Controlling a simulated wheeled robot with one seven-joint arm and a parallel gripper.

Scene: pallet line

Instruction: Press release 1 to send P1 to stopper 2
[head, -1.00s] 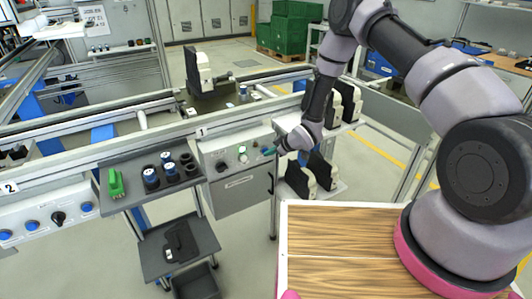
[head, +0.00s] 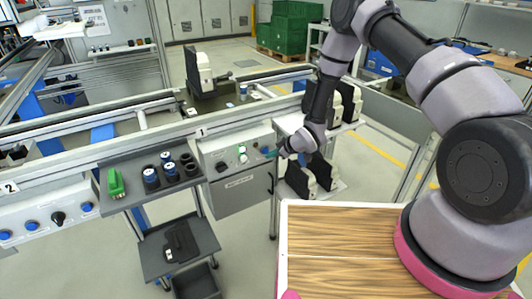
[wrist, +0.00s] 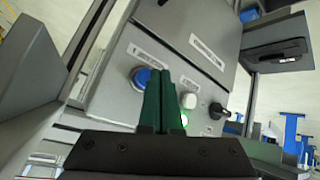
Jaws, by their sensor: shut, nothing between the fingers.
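The station 1 control box (head: 236,172) hangs under the conveyor rail beside the "1" label. Its blue button (wrist: 140,78) shows in the wrist view, with a white button (wrist: 188,101), a green lit lamp (wrist: 184,119) and a black knob (wrist: 217,111). My gripper (wrist: 160,76) is shut and empty, its green fingertips at the panel, just right of the blue button and partly over it. I cannot tell whether they touch it. In the head view my gripper (head: 272,154) is at the panel's right end. A black-and-white part (head: 199,70) stands on the conveyor behind the box.
A grey shelf (head: 150,178) left of the box holds a green piece and several dark cylinders. The station 2 panel (head: 45,215) is at far left. A rack of black-and-white parts (head: 318,172) stands close behind my gripper. My wooden top is in front.

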